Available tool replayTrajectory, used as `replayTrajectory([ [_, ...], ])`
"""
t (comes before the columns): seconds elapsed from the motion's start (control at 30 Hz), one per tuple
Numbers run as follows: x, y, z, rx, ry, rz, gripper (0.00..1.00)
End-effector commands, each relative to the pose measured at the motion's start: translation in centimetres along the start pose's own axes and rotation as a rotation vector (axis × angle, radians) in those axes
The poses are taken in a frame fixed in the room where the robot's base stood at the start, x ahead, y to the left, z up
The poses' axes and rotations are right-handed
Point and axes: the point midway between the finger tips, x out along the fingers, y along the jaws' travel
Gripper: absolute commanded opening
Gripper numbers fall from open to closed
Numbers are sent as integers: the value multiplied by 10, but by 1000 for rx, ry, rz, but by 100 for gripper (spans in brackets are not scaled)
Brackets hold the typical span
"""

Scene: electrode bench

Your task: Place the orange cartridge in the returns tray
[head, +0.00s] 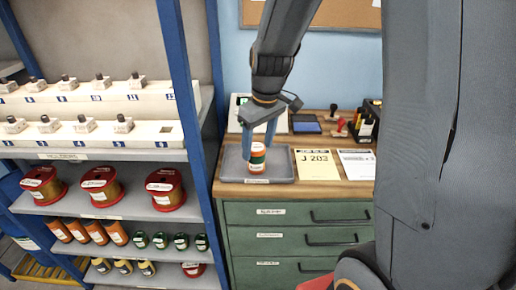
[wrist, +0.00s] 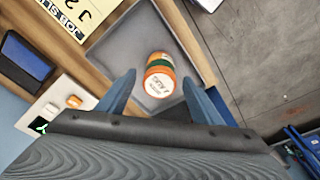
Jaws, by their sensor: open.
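The orange cartridge (head: 257,157) has a green band and a white label. It stands upright on the grey returns tray (head: 281,163) on top of the green drawer cabinet. It also shows in the wrist view (wrist: 159,75), on the floor of the tray (wrist: 133,42), with its white labelled end facing the camera. My gripper (head: 258,145) is at the tray in the head view, with its fingers close to the cartridge. In the wrist view my gripper (wrist: 161,88) is open, its two blue fingers spread apart on either side of the cartridge, with gaps between.
A job card (head: 317,165) and another sheet lie right of the tray. A white device (head: 240,113), a blue pad (head: 306,124) and red-handled stamps stand behind. A shelf rack (head: 180,80) at left holds red spools (head: 101,186) and several small cartridges.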

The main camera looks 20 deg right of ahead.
Motion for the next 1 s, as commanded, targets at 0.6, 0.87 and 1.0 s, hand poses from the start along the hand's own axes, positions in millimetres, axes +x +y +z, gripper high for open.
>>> replayTrajectory([
  [0.6,-101,0,0,1,1,2,60],
  [0.87,-48,-24,56,199,-32,26,60],
  [1.0,-11,-44,104,364,-41,48,60],
])
